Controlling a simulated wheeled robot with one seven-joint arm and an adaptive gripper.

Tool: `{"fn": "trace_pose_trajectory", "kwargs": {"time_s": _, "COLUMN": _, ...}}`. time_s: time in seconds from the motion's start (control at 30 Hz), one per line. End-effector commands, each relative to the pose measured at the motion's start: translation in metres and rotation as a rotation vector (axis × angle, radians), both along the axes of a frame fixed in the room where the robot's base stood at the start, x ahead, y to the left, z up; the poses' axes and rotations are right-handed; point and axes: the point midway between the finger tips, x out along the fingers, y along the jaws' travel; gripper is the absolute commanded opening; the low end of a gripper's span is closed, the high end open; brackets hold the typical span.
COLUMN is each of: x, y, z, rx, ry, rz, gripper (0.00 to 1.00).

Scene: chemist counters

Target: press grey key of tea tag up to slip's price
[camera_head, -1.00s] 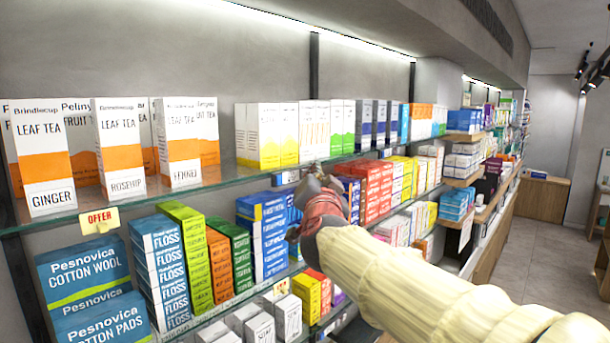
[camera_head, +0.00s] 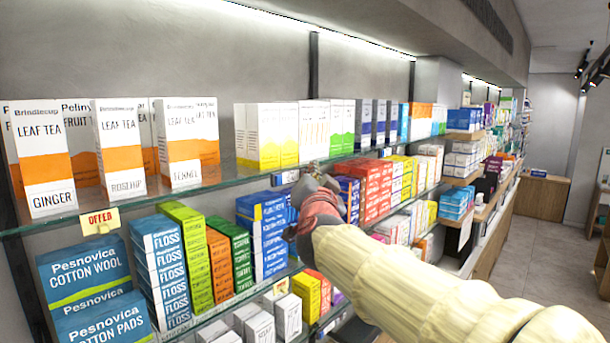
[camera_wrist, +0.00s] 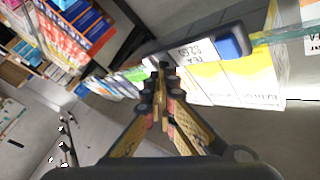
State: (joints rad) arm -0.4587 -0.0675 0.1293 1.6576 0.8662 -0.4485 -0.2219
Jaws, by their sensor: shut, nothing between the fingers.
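The tea tag (camera_head: 285,177) hangs on the front edge of the upper glass shelf, just left of my gripper (camera_head: 312,171). In the wrist view the tea tag (camera_wrist: 192,50) shows upside down: a dark housing, a white face with "TEA" and digits too small to read surely, and a blue key (camera_wrist: 231,43) at its right end. My gripper (camera_wrist: 162,70) is shut and empty, its tips by the tag's left end in that view. The tips cover that end, so I cannot tell the grey key or whether they touch it. I cannot make out a slip's price.
Brindlecup leaf tea boxes (camera_head: 44,160) and yellow-marked white boxes (camera_head: 268,135) stand on the upper glass shelf (camera_head: 225,178). A yellow OFFER card (camera_head: 100,221) hangs at its left. Packed boxes (camera_head: 262,235) fill the shelf below. Open floor (camera_head: 540,245) lies to the right.

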Motion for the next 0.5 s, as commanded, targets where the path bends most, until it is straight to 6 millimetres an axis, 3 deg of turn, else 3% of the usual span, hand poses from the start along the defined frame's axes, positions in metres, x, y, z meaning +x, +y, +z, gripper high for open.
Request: {"fn": "trace_pose_trajectory", "kwargs": {"time_s": 0.5, "x": -0.011, "y": -0.014, "z": -0.001, "rx": 0.000, "ry": 0.001, "rz": 0.001, "gripper": 0.00}}
